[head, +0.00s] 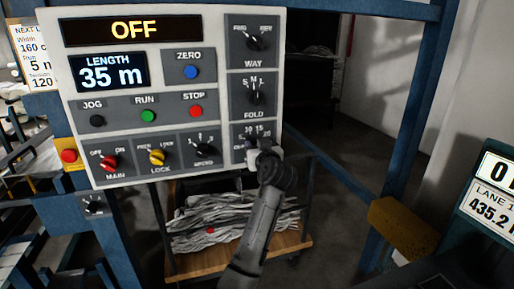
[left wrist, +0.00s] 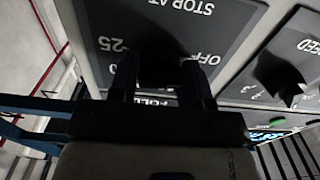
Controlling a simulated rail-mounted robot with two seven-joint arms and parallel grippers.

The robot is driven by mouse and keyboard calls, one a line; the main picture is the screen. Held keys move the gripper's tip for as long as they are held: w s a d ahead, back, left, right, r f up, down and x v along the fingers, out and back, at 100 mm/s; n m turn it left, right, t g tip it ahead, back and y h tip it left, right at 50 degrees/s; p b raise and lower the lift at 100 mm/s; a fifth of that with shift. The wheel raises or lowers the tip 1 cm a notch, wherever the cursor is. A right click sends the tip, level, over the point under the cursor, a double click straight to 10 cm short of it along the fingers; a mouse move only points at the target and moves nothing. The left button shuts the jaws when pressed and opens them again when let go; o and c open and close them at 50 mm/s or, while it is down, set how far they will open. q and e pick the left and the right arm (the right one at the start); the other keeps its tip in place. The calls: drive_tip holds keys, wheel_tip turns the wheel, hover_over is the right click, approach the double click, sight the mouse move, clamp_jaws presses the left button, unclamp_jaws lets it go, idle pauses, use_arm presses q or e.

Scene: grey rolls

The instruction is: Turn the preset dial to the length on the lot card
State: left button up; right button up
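The preset dial is the one marked "STOP AT" in the left wrist view, at the lower right of the white control panel (head: 215,110). Its plate (left wrist: 110,20) shows 25 and OFF; its knob is dark and mostly hidden, so I cannot read its setting. My left gripper (head: 262,153) is at this dial. In the left wrist view its two fingers (left wrist: 160,85) stand apart on either side of the dark knob area; contact is unclear. A white card (head: 33,58), cut off at the left edge, reads width 160, run 5 m, 120. My right gripper is not in view.
The display (head: 133,30) reads OFF and the length display (head: 110,72) reads 35 m. The fold dial (head: 255,92) is just above my gripper, the speed knob (head: 204,150) to its left. A cart (head: 185,265) with grey material stands below.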

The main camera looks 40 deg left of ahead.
use_arm(q)
drive_tip(key=c, duration=0.4)
drive_tip(key=shift+r+m+p, duration=0.2)
drive_tip(key=shift+m+p, duration=0.2)
drive_tip(key=shift+p, duration=0.4)
drive_tip(key=shift+c, duration=0.2)
drive_tip(key=m+p, duration=0.3)
drive_tip(key=p, duration=0.2)
drive_tip(key=shift+r+m, duration=0.1)
drive_tip(key=shift+m, duration=0.3)
drive_tip(key=m+p, duration=0.2)
drive_tip(key=shift+p, duration=0.35)
drive_tip(key=shift+f+m+p, duration=0.2)
drive_tip(key=shift+m+p, duration=0.25)
drive_tip(key=shift+m, duration=0.25)
drive_tip(key=o, duration=0.9)
drive_tip(key=shift+f, duration=0.1)
drive_tip(key=shift+d, duration=0.1)
